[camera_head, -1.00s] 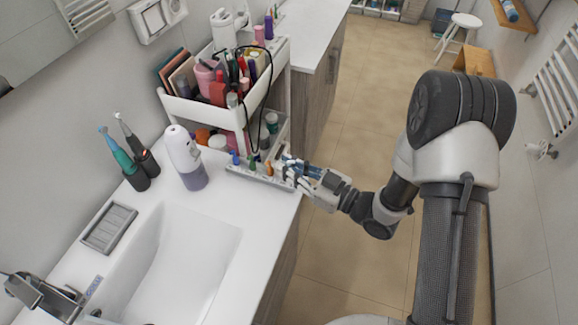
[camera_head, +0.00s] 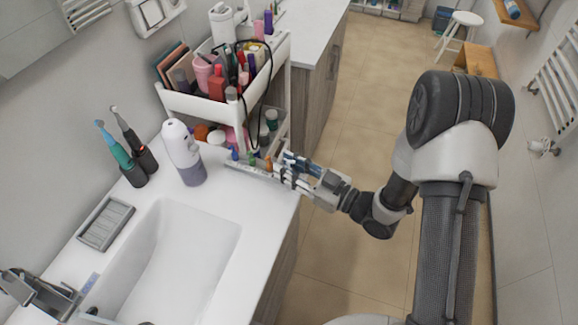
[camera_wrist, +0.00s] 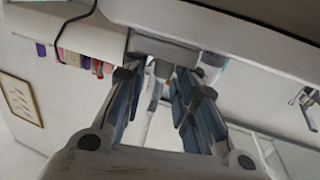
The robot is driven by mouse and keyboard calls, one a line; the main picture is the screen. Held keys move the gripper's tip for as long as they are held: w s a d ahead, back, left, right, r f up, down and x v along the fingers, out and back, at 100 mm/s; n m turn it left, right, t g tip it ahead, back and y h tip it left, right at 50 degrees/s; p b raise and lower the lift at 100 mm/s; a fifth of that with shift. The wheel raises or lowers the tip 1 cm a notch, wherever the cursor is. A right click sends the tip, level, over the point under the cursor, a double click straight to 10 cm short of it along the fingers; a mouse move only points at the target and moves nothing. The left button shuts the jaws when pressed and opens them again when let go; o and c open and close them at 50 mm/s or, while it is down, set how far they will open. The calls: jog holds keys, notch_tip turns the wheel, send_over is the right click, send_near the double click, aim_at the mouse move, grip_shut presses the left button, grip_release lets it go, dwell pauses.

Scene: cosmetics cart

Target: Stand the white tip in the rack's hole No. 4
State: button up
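The white rack (camera_head: 238,169) is a low strip on the counter below the cart, with small coloured tips, blue (camera_head: 235,154), green (camera_head: 251,158) and orange (camera_head: 268,163), standing along it. My gripper (camera_head: 282,167) is at the rack's right end, pointing left, its blue-padded fingers apart. The wrist view shows the gripper (camera_wrist: 160,80) with a gap between its fingers. A pale narrow thing (camera_wrist: 151,108) lies in that gap; I cannot tell whether it is the white tip. The white tip and hole No. 4 cannot be made out.
The white cart (camera_head: 205,108) full of cosmetics stands close behind the rack. Two electric toothbrushes (camera_head: 130,150), a grey soap dish (camera_head: 105,224) and the sink (camera_head: 180,262) are farther left and in front.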

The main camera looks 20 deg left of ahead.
jog(key=shift+o, duration=0.6)
jog(key=shift+d, duration=0.4)
jog(key=v, duration=1.1)
jog(key=shift+s, duration=0.15)
